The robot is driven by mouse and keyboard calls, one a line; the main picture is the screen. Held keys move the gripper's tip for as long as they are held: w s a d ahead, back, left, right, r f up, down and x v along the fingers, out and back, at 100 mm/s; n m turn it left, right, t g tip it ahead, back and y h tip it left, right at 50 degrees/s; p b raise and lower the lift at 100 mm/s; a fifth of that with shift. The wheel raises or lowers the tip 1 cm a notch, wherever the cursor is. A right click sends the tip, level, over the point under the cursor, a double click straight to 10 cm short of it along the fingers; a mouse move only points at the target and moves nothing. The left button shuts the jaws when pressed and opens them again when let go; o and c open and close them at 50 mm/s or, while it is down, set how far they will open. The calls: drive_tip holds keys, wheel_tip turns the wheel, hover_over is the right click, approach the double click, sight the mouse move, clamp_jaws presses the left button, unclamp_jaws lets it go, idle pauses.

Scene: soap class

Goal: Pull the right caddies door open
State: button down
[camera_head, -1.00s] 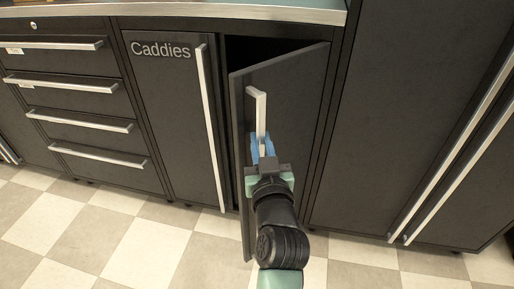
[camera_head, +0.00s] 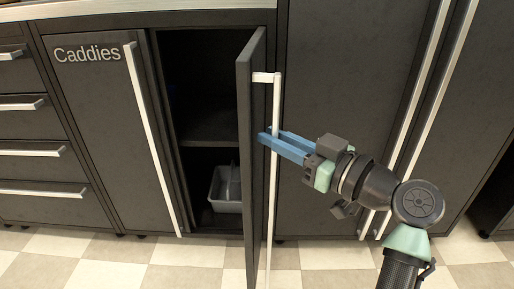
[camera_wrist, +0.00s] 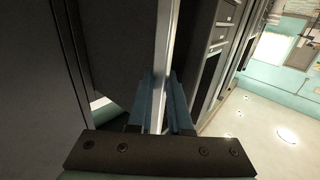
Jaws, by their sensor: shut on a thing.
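The right caddies door (camera_head: 248,160) stands wide open in the head view, nearly edge-on to me. Its long silver handle (camera_head: 273,190) runs down its outer face. My gripper (camera_head: 270,139) has its blue fingers shut on the handle, in the upper part of its length. In the wrist view the handle (camera_wrist: 163,50) passes between the two blue fingers (camera_wrist: 163,92). The left caddies door (camera_head: 112,130), labelled "Caddies", is shut.
The opened cabinet shows a shelf (camera_head: 208,133) and a grey caddy (camera_head: 226,188) at the bottom. Drawers (camera_head: 35,150) are at the left, and tall cabinets with long handles (camera_head: 440,90) at the right. The checkered floor (camera_head: 135,270) in front is clear.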

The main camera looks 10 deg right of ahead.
drive_tip(key=shift+w+d, duration=0.15)
drive_tip(key=shift+d, duration=0.45)
drive_tip(key=c, duration=0.8)
unclamp_jaws()
drive_tip(key=shift+a, duration=0.1)
drive_tip(key=shift+c, duration=0.2)
drive_tip(key=p+v, duration=0.4)
drive_tip(key=v, duration=0.9)
drive_tip(key=shift+w+p, duration=0.15)
drive_tip(key=shift+p, duration=0.2)
